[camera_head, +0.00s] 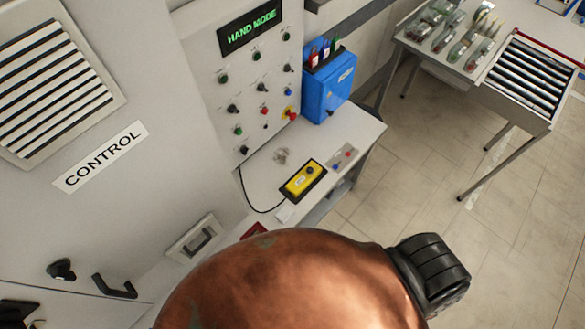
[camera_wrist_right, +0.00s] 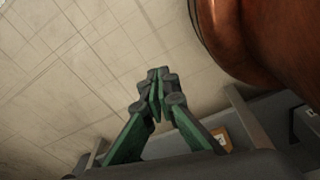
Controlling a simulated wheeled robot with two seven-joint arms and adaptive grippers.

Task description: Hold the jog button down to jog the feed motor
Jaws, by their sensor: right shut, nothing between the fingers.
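The grey control panel with several small buttons and knobs (camera_head: 262,90) stands at upper centre of the head view, under a green "HAND MODE" display (camera_head: 252,28). A yellow box with a dark round button (camera_head: 303,180) lies on the white shelf (camera_head: 357,128) below the panel, with a black cable. Labels are too small to read, so I cannot tell which button is the jog button. My right gripper (camera_wrist_right: 157,92), with green fingers, is shut and empty in the wrist view, with tiled floor behind it, and touches no button. My left gripper is not in view.
The cabinet marked "CONTROL" (camera_head: 100,200) fills the left, with protruding handles. A roller conveyor (camera_head: 525,75) and a table of packed goods (camera_head: 450,35) stand at upper right. Tiled floor at right is clear.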

